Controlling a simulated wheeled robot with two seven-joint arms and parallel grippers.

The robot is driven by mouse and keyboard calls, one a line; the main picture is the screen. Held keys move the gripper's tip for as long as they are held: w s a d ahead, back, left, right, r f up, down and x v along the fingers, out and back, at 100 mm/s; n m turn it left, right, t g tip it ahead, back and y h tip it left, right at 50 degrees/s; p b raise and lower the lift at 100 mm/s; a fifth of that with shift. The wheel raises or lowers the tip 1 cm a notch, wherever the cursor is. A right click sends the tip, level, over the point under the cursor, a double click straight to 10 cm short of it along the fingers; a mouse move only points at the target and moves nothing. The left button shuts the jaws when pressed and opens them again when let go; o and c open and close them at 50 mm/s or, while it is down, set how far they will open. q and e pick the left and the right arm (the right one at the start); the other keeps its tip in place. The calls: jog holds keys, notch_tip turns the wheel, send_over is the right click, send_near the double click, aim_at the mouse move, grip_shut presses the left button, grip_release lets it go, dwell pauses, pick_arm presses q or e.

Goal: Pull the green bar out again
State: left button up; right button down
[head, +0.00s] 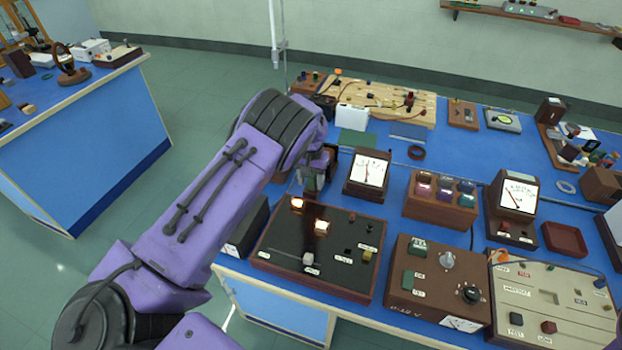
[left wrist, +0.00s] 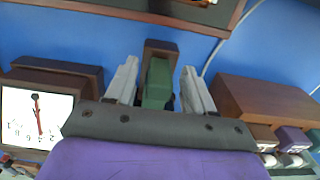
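The green bar (left wrist: 157,84) shows in the left wrist view, standing at a small brown block (left wrist: 160,46) between my left fingers. My left gripper (left wrist: 158,88) is open, with one grey finger on each side of the bar and narrow gaps between. In the head view my left gripper (head: 316,182) points down over the blue bench, left of a white-faced meter (head: 368,172). The bar cannot be made out there; my arm and gripper hide that spot. My right gripper is in neither view.
A dark-topped panel box (head: 320,245) lies in front of my left gripper. A brown rack of coloured blocks (head: 440,203) and a second meter (head: 512,208) stand to the right. A wooden board with wires (head: 385,100) is behind. The bench (head: 470,160) has some bare blue surface.

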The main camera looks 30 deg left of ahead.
pick_arm(q)
jog(key=shift+a+r, duration=0.1)
jog(key=shift+r, duration=0.1)
notch_tip(320, 180, up, 10)
jog(key=shift+r+b, duration=0.1)
jog(key=shift+b, duration=1.15)
